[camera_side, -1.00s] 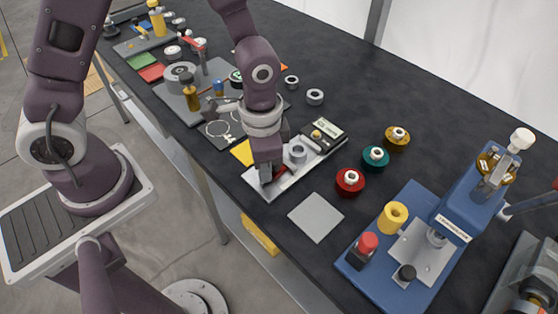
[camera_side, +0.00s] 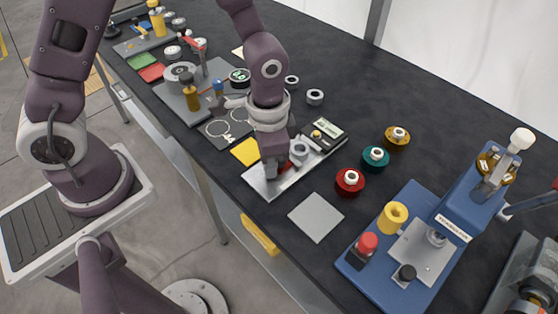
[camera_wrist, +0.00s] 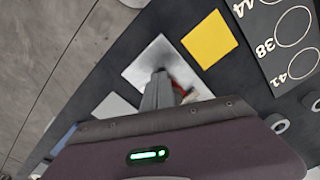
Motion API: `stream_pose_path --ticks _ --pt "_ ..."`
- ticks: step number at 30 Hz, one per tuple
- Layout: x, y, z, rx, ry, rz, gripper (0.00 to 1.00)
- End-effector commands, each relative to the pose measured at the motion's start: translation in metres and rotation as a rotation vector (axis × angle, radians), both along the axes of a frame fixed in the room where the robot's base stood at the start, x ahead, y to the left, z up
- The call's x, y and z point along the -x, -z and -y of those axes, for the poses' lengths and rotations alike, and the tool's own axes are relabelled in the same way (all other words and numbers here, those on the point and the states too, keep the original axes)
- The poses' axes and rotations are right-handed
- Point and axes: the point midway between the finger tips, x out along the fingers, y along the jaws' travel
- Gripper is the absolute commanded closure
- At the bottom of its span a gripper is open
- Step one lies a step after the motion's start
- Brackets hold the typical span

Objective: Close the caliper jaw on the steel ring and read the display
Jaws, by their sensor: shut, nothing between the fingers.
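The caliper (camera_side: 262,184) is a silver plate with a small display (camera_side: 327,130) at its far right end. The display is too small to read. The steel ring (camera_side: 299,149) sits on the caliper, just right of my gripper. The red jaw (camera_side: 285,167) lies between my gripper and the ring, partly hidden. I cannot tell whether it touches the ring. My gripper (camera_side: 271,172) is shut and empty, pointing down at the plate, close against the left side of the red jaw. In the wrist view its fingers (camera_wrist: 158,92) stand over the plate (camera_wrist: 150,62), beside the red jaw (camera_wrist: 180,88).
A yellow square (camera_side: 244,152) and a grey square (camera_side: 316,217) lie either side of the caliper. Red (camera_side: 350,183), teal (camera_side: 375,159) and amber (camera_side: 397,138) knobbed pieces stand to the right. A blue press (camera_side: 405,250) stands front right.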

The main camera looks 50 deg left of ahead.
Motion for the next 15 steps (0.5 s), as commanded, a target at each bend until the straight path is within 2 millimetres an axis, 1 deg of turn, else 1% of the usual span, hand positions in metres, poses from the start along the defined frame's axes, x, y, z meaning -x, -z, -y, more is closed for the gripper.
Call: stream_pose_path --ticks 15 --pt "-0.0082 0.0001 0.0002 0.001 0.0 0.001 1.0"
